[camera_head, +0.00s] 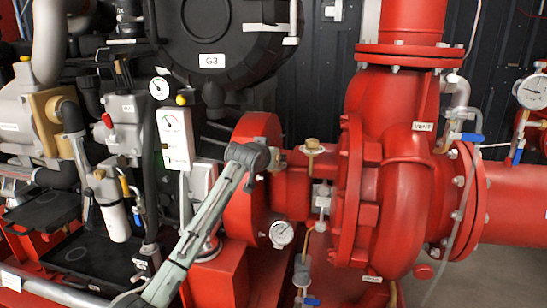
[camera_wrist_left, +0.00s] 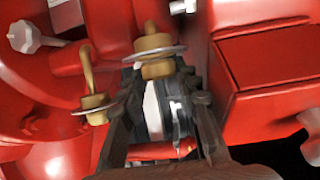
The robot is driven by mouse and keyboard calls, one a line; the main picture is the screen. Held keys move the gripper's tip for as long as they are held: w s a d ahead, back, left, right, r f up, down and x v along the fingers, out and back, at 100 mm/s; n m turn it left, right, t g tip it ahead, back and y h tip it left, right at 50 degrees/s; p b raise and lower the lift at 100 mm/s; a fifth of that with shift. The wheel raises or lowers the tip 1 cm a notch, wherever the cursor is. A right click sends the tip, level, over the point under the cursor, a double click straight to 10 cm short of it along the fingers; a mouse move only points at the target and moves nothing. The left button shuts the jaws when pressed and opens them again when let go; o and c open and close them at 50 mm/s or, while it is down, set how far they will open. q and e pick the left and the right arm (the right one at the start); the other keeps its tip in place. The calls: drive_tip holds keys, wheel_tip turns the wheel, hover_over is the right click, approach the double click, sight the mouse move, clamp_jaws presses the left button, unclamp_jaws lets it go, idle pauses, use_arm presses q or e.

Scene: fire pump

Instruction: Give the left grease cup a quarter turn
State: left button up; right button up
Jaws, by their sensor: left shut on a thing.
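My left gripper (camera_head: 270,159) reaches up from the lower left to the top of the red bearing housing (camera_head: 293,185). In the left wrist view its fingers (camera_wrist_left: 159,76) are closed around the lower part of a brass grease cup (camera_wrist_left: 154,45) with a thin grey disc. This is the left grease cup; in the head view the gripper mostly hides it. The other brass grease cup (camera_head: 312,148) stands upright to the right on the same housing. It also shows at the left of the wrist view (camera_wrist_left: 93,103), apart from the fingers. My right gripper is not in view.
The large red pump casing (camera_head: 400,190) stands to the right of the cups. A red round guard (camera_head: 250,200) is close beside the gripper. A small gauge (camera_head: 281,234) sits below. The engine with a white gauge panel (camera_head: 176,137) crowds the left.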

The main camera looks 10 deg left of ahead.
use_arm(q)
drive_tip(key=shift+f, duration=0.1)
idle(0.3)
drive_tip(key=o, duration=0.9)
drive_tip(key=shift+y, duration=0.3)
